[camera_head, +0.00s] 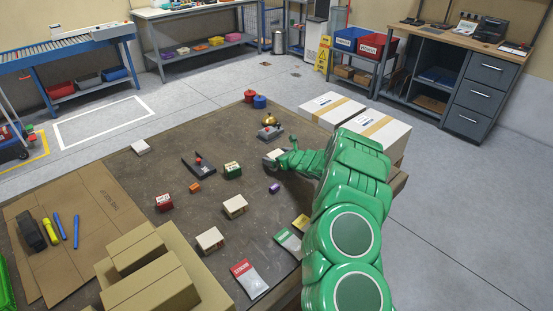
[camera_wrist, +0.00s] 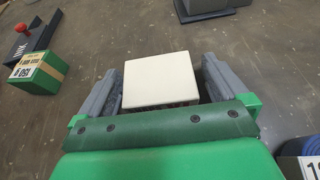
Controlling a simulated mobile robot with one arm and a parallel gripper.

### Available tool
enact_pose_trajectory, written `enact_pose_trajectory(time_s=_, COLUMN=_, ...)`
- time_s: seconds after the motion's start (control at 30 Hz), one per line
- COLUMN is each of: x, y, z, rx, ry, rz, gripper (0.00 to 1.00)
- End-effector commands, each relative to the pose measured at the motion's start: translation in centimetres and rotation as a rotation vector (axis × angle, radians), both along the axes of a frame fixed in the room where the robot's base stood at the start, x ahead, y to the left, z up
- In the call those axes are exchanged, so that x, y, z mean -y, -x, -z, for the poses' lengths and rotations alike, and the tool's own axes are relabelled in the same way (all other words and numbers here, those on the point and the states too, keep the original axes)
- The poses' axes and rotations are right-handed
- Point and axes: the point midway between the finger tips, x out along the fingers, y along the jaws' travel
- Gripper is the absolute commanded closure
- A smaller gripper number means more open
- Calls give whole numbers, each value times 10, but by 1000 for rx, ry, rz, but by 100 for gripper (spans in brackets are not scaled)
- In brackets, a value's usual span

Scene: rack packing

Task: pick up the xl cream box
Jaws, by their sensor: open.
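A cream box (camera_head: 273,154) sits on the dark table top at my gripper's tip. In the wrist view the cream box (camera_wrist: 160,79) shows its flat pale top, between the two grey fingers. My gripper (camera_wrist: 160,85) is open, with one finger on each side of the box and a narrow gap at each side. In the head view my gripper (camera_head: 281,157) reaches down to the box from the right and hides part of it. Other cream boxes stand on the table, one at the far left (camera_head: 140,147), one in the middle (camera_head: 235,206) and one nearer the front (camera_head: 210,240).
A green box (camera_head: 232,170) and a black holder with a red knob (camera_head: 199,164) stand left of my gripper. A grey-based thing with a yellow top (camera_head: 270,130) is just behind. A purple block (camera_head: 274,188) lies in front. Large cartons (camera_head: 333,106) stand beyond the table edge.

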Motion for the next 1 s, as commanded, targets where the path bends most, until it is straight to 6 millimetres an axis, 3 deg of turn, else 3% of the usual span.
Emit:
enact_pose_trajectory(time_s=0.33, x=-3, y=-2, z=2, rx=-1, ry=-1, rz=-1, gripper=0)
enact_pose_trajectory(time_s=0.7, x=-3, y=-2, z=2, rx=-1, ry=-1, rz=-1, gripper=54)
enact_pose_trajectory(time_s=1.0, x=-3, y=-2, z=0, rx=-1, ry=-1, rz=-1, gripper=54)
